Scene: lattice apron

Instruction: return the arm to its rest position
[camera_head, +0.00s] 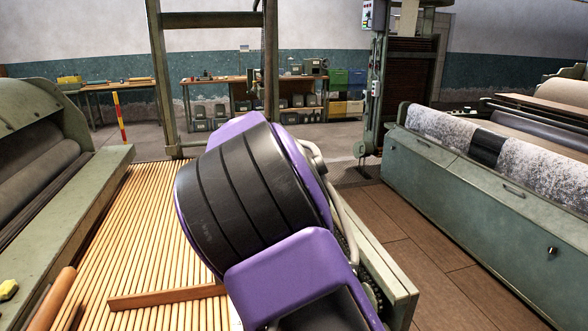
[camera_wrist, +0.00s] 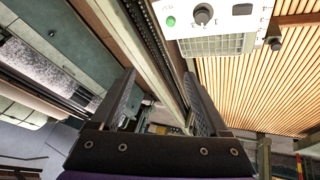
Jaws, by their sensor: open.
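My arm (camera_head: 250,200), purple with a black ribbed joint, rises large in the middle of the head view, over the lattice apron (camera_head: 120,240) of wooden slats. My gripper is hidden behind it there. In the wrist view my gripper (camera_wrist: 158,78) shows two dark fingers standing well apart. Nothing is held between them. Beyond the fingers run a pale machine rail and a dark chain. A white control panel (camera_wrist: 215,20) with a green button and a dark knob is at the top, right of centre.
A loose wooden bar (camera_head: 165,297) lies across the slats. Green machines stand left (camera_head: 40,150) and right (camera_head: 470,190); the right one carries a speckled roll. A metal frame (camera_head: 160,85) rises behind the apron. Workbenches (camera_head: 255,80) line the back wall. Brown floor (camera_head: 395,225) is clear between apron and right machine.

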